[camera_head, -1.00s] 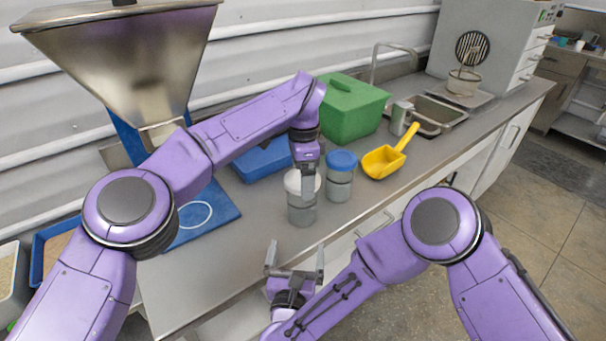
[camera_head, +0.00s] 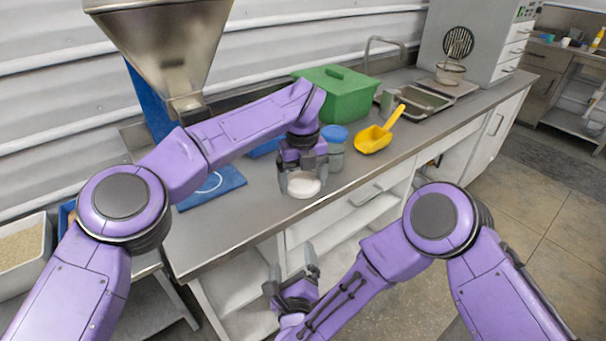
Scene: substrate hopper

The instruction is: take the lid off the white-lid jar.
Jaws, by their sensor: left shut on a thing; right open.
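The white-lid jar shows as a round white lid (camera_head: 304,184) in the middle of the view, its top turned toward the camera. The jar's body is mostly hidden, and I cannot tell whether it touches the counter. My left gripper (camera_head: 302,178) comes from behind and above, with a finger on either side, shut on the jar. My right gripper (camera_head: 291,270) is open and empty, lower in the view, in front of the counter's edge and apart from the jar.
A blue-lid jar (camera_head: 335,150) stands close behind to the right. A yellow scoop (camera_head: 374,139), a green box (camera_head: 343,96) and a metal can are farther right on the counter (camera_head: 215,235). A metal hopper (camera_head: 163,50) and blue mat (camera_head: 214,188) are to the left.

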